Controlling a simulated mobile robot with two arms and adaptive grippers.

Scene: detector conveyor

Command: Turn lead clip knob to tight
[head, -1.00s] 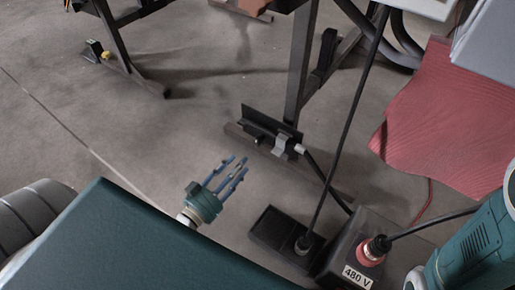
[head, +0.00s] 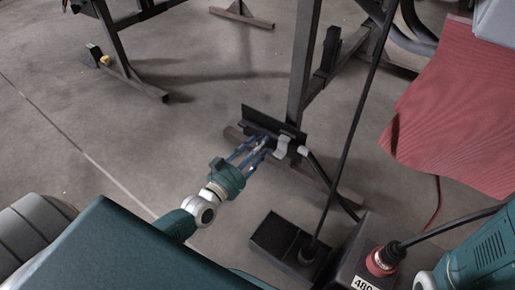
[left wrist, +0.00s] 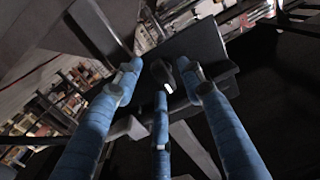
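A black bracket (head: 274,122) sits on the foot of a dark metal stand in the head view, with a light grey clip piece (head: 282,147) on it. My left gripper (head: 258,146) reaches it from the lower left, its blue fingers at the bracket's near side. In the left wrist view, the three fingers of the left gripper (left wrist: 160,84) are spread. A small dark knob with a white mark (left wrist: 168,87) shows between the fingertips. Contact with the knob cannot be made out, and the fingers hide it in the head view. My right gripper is out of view.
A black cable (head: 345,140) rises steeply from a black floor box (head: 278,235) right of my left arm. A 480 V box with a red connector (head: 381,262) stands beside it. A red mat (head: 455,120) lies at right. The floor at left is mostly clear.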

